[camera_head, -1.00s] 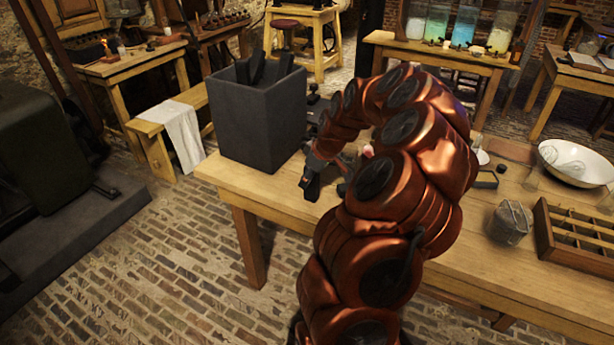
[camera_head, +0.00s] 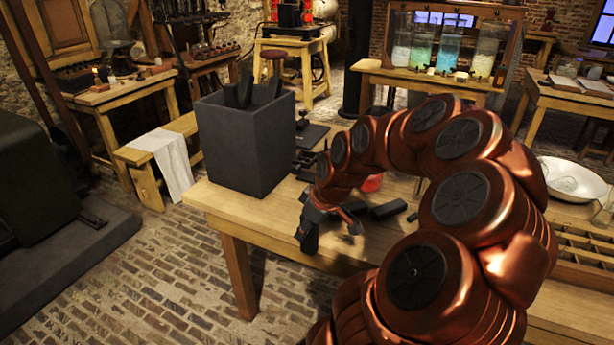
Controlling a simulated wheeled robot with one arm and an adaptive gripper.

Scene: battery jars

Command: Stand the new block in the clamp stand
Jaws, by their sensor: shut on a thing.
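My gripper (camera_head: 312,222) hangs near the front edge of the wooden table, to the right of the dark box. It is shut on a dark piece, apparently the new block, which is hard to tell from the dark fingers. A dark stand with a flat base (camera_head: 313,136) is behind the box's right side; it may be the clamp stand, and my arm hides part of that area. Another dark block (camera_head: 388,210) lies on the table to the right of my gripper.
A tall dark open box (camera_head: 243,150) holds several dark slabs (camera_head: 255,92) at the table's left end. A red round thing (camera_head: 371,183) is partly behind my arm. A white bowl (camera_head: 570,180) and a divided wooden tray (camera_head: 585,245) stand at right.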

